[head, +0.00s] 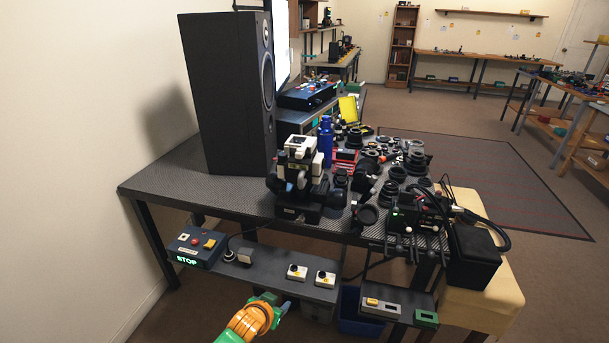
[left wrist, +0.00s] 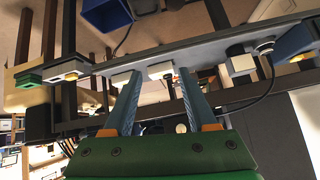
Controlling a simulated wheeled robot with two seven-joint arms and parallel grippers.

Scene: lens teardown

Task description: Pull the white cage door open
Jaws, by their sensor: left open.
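I cannot pick out a white cage door for certain in either view. A white-and-black machine (head: 298,160) stands on the front part of the dark workbench (head: 165,180) in the head view; whether it has a door I cannot tell. My left gripper (head: 282,303) is low in front of the bench, below the lower shelf's front edge. My right gripper is not in view.
The lower shelf (head: 262,275) holds a control box with a green STOP display (head: 196,248) and white button boxes (head: 297,272). A tall black speaker (head: 225,95) stands at the bench's left. Lens parts crowd the bench's right. A blue bin (head: 357,320) is under the shelf.

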